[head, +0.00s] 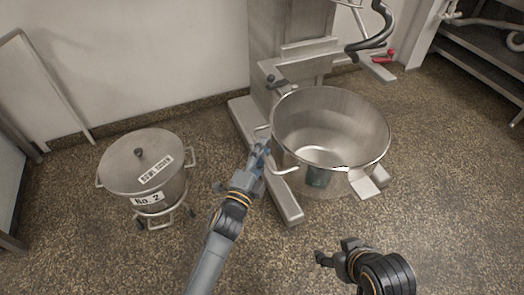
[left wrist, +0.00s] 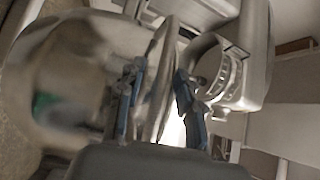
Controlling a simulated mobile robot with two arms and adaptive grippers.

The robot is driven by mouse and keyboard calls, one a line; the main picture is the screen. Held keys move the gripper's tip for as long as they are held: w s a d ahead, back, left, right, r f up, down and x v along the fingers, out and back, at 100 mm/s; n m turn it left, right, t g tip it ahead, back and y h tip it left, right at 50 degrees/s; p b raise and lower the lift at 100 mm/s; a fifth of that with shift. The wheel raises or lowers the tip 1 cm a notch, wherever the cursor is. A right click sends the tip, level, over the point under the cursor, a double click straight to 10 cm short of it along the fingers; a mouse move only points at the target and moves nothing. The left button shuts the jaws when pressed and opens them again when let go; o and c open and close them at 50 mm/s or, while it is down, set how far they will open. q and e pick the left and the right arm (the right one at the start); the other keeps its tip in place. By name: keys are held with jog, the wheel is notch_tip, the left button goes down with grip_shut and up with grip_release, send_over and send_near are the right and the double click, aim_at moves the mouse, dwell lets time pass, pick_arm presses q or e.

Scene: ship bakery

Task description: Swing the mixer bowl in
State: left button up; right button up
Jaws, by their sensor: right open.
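The steel mixer bowl (head: 345,115) hangs in front of the mixer column and its base legs, its open top facing up. It looks empty. A bent handle (head: 284,170) sticks out on its left side. My left gripper (head: 262,147) is at the bowl's left rim. In the left wrist view its blue fingers (left wrist: 160,95) stand apart, with a shiny metal bar or edge between them; a gap shows beside the right finger. The blurred bowl (left wrist: 65,75) fills the left of that view. My right gripper (head: 333,250) is open and empty, below the bowl and apart from it.
A lidded steel bin (head: 125,175) marked "No. 2" stands on a wheeled base at left. The mixer's dark curved hook (head: 374,35) is above the bowl at back right, near a red-handled lever (head: 384,57). A shelf rack (head: 490,60) stands far right. Floor at front is clear.

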pick_arm(q)
jog(key=shift+s+a, duration=0.1)
jog(key=shift+s, duration=0.1)
jog(key=v, duration=1.1)
jog(key=shift+s+a, duration=0.2)
jog(key=shift+s, duration=0.05)
jog(key=shift+f, duration=0.1)
